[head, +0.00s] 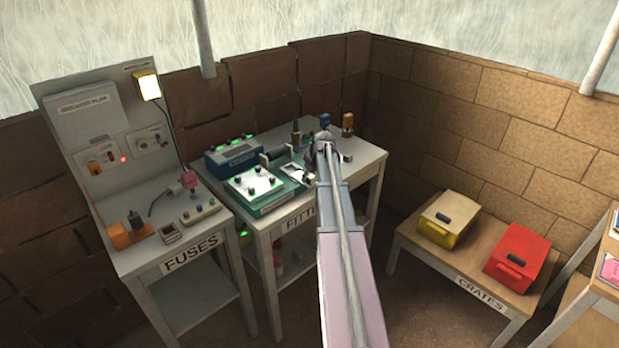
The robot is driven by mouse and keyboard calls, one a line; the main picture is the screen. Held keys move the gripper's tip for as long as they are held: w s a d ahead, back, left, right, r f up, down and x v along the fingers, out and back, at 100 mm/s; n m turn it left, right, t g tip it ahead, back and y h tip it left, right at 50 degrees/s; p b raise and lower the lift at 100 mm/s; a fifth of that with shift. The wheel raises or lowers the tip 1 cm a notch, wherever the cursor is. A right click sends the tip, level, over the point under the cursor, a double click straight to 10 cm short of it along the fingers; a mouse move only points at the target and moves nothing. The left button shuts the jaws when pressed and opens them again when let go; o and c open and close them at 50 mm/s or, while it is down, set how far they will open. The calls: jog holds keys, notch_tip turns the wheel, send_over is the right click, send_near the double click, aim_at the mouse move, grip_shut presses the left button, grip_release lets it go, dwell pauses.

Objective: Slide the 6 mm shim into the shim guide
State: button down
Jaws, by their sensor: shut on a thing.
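My arm reaches over the bench labelled "FITT…" (300,224), and my gripper (324,150) is at its far end, above the back right part of the top. The wrist and arm cover the fingers and whatever is between them, so I cannot make out the held thing. I cannot surely pick out the 6 mm shim or the shim guide. A small white and dark piece (294,172) lies just left of the gripper. A small grey block (346,157) shows just right of it.
A green box with a white top (262,186) and a blue box (232,157) stand on the bench's left. Small upright pieces, one blue (325,120) and one brown (347,124), stand behind the gripper. The fuse bench (160,262) is left; crates (518,254) are right.

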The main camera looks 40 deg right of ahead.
aim_at(313, 182)
jog(key=shift+w+a, duration=0.2)
jog(key=shift+w, duration=2.1)
dwell(0.7)
jog(key=shift+c, duration=1)
grip_release()
jog(key=shift+s, duration=0.15)
jog(key=s, duration=0.7)
jog(key=shift+s+d, duration=0.1)
jog(key=shift+d, duration=0.15)
jog(key=shift+s+r, duration=0.25)
jog(key=shift+s+d, duration=0.15)
jog(key=shift+s, duration=1.1)
jog(key=shift+s+d, duration=0.1)
jog(key=shift+s, duration=1.1)
jog(key=shift+w, duration=0.15)
